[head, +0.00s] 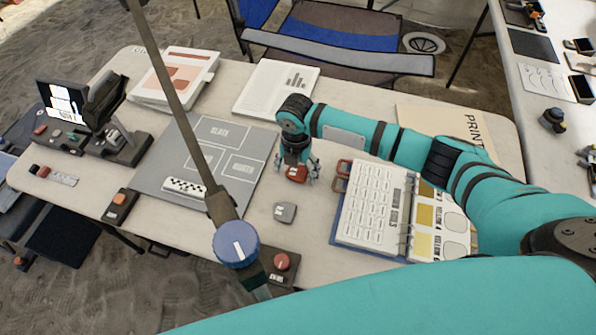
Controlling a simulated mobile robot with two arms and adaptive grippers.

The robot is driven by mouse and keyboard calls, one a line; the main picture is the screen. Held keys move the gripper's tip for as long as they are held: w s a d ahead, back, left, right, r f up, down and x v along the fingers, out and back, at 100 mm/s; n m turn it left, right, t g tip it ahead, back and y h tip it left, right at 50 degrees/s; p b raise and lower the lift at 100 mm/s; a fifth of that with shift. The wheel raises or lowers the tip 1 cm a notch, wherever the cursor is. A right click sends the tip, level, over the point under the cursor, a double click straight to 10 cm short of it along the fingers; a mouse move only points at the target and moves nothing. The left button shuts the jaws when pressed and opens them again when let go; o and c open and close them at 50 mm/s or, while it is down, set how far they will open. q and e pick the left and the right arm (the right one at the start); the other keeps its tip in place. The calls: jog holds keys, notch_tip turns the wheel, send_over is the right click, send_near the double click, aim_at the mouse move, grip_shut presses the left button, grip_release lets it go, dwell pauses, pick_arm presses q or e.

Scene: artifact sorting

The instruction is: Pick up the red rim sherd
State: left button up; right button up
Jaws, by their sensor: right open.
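A small red piece with a pale label, which looks like the red rim sherd (296,175), lies on the pale table to the right of the grey mat. My right gripper (298,181) points down over it with its fingers spread, one on each side of the sherd. The gripper is open; whether the fingers touch the sherd cannot be told. The gripper body hides part of the sherd's far side. My left gripper is not in view.
A grey sherd (285,211) lies just in front. The grey mat (165,150) is left. A diagonal pole with a blue knob (236,244) crosses the foreground.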

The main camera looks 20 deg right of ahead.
jog(key=c, duration=1.2)
jog(key=shift+r, duration=0.1)
